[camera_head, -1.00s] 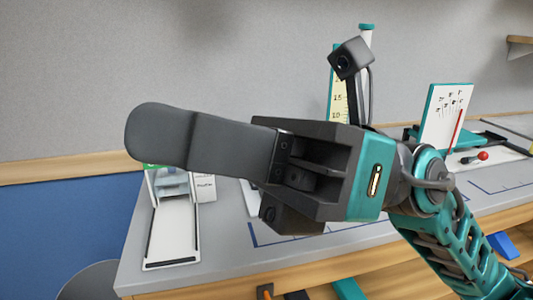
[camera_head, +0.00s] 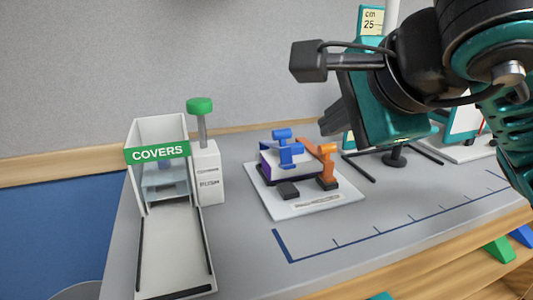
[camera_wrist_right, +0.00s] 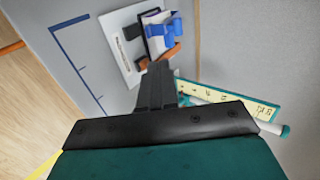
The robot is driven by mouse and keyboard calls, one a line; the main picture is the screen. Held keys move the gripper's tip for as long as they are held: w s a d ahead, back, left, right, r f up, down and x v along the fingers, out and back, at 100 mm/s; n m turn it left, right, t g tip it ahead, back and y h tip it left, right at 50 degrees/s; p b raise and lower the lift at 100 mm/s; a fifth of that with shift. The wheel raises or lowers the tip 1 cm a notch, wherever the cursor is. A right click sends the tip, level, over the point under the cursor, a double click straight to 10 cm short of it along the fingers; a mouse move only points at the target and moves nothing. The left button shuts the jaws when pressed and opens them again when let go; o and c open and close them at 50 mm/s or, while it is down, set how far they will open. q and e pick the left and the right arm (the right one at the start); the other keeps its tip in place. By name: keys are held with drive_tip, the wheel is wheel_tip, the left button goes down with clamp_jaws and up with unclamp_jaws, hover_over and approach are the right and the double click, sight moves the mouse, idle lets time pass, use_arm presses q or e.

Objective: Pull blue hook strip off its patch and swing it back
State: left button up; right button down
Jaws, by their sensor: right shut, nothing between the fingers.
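The blue hook strip (camera_head: 288,149) stands upright with a T-shaped top, over a white and purple block (camera_head: 270,163) on a white plate (camera_head: 268,203). Its lower end and patch are too small to make out. It also shows near the top of the right wrist view (camera_wrist_right: 162,29). An orange T-shaped strip (camera_head: 326,163) stands to its right. My right gripper (camera_head: 338,118) is shut and empty, above and to the right of the strips and apart from them. Its fingers also show in the right wrist view (camera_wrist_right: 156,80). My left gripper is out of view.
A dispenser with a green COVERS sign (camera_head: 157,152) and a green-knobbed post (camera_head: 200,106) stand to the left. A ruler (camera_wrist_right: 240,100) stands beside my right gripper.

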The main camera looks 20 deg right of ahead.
drive_tip(key=f, duration=0.2)
drive_tip(key=b, duration=0.2)
approach(284, 142)
drive_tip(key=x, duration=0.3)
drive_tip(key=f+x, duration=0.1)
drive_tip(key=x, duration=0.1)
drive_tip(key=shift+s+a, duration=0.1)
drive_tip(key=shift+s, duration=0.2)
drive_tip(key=shift+w+r, duration=0.1)
drive_tip(key=shift+w, duration=0.6)
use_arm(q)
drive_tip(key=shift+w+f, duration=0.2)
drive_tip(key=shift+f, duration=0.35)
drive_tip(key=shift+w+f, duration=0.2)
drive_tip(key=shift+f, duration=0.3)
use_arm(e)
drive_tip(key=shift+r, duration=0.1)
